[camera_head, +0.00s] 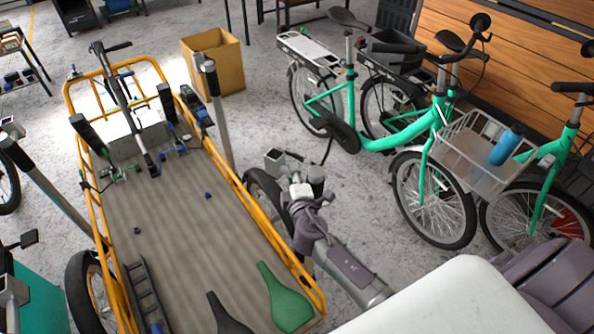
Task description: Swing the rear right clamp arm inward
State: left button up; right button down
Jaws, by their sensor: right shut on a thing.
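The cargo bike (165,215) has a flat bed with a yellow tube frame, in the middle left of the head view. My right gripper (302,192) is shut beside the bed's right rail, above the wheel there. It seems to be closed on the rear right clamp arm, whose dark rounded end (316,176) shows at the fingers. The rest of that arm is hidden by my gripper. A square metal bracket (275,158) sits just left of the fingers. Another grey clamp arm with a black end (215,110) stands farther forward on the right side. My left gripper is not in view.
Green bikes (370,130) stand to the right, one with a wire basket and blue bottle (507,146). A cardboard box (213,62) stands behind the bed. A grey clamp arm (50,190) leans along the left side. Grey floor is clear between bed and bikes.

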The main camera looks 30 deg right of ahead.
jog(key=n+y, duration=0.1)
jog(key=y, duration=0.1)
jog(key=s+a+n+y, duration=0.1)
jog(key=n+y, duration=0.1)
jog(key=s+a+n+y, duration=0.1)
jog(key=y, duration=0.1)
jog(key=shift+f+n+y, duration=0.1)
jog(key=shift+n+y, duration=0.3)
jog(key=shift+s+a+n+g+y+b, duration=0.25)
jog(key=shift+s+n+g+y+b, duration=0.7)
jog(key=shift+n+y, duration=0.75)
jog(key=shift+s+a+n+g+y+b, duration=0.3)
jog(key=shift+s+n+g+y+b, duration=0.35)
jog(key=shift+n+g+y, duration=0.95)
jog(key=shift+s+a+n+g+y+b, duration=0.25)
jog(key=shift+s+n+g+y+b, duration=0.3)
jog(key=shift+s+n+y, duration=1.15)
jog(key=shift+w+m+y, duration=0.4)
jog(key=shift+w+y, duration=0.2)
jog(key=shift+w, duration=0.05)
jog(key=c, duration=1)
grip_release()
jog(key=v, duration=1.2)
